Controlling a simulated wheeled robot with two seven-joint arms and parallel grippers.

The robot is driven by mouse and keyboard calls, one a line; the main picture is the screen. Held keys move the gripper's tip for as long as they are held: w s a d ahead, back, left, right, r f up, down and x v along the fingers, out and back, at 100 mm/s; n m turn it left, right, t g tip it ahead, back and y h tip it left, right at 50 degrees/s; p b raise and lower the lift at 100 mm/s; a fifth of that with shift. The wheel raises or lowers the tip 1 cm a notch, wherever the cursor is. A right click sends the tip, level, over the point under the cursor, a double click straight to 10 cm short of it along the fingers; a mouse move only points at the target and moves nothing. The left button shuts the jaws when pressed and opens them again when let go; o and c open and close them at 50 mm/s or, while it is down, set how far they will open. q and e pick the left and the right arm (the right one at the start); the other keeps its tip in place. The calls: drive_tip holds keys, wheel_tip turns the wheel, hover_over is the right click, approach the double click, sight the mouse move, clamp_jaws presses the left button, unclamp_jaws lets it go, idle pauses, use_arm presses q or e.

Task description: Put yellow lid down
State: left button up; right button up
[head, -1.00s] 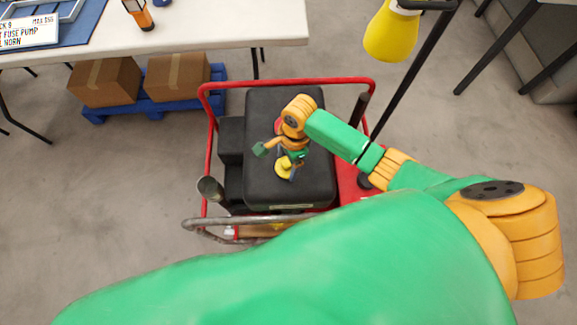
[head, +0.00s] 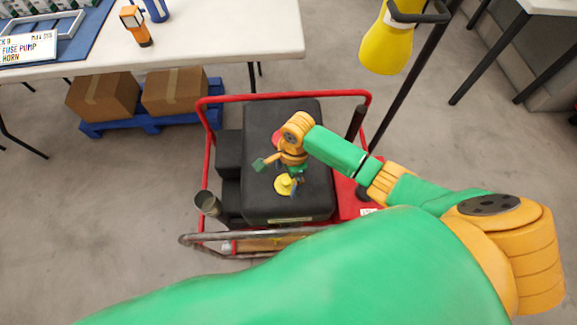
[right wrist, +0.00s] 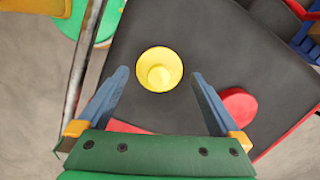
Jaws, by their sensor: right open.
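The yellow lid (head: 285,185) is a small round piece with a raised middle, on the black top (head: 260,207) of the red-framed machine. In the right wrist view the lid (right wrist: 160,68) appears just beyond and between my right gripper's (right wrist: 160,88) two blue fingers, with a gap on each side. My right gripper (head: 294,181) is open and empty, close above the black top; in the head view it partly overlaps the lid. Whether the lid lies fully flat is hard to tell. My left gripper is not in view.
A red disc (right wrist: 238,104) lies on the black top near the right finger. A red tube rail (head: 285,96) surrounds the machine. A yellow lamp-like shape (head: 386,48) hangs at upper right. A white table (head: 220,35) stands behind, with boxes (head: 174,91) on a blue pallet.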

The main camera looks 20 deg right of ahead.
wheel_tip(320, 180, up, 10)
drive_tip(key=d+p, duration=0.1)
drive_tip(key=p, duration=0.1)
drive_tip(key=shift+d+r, duration=0.15)
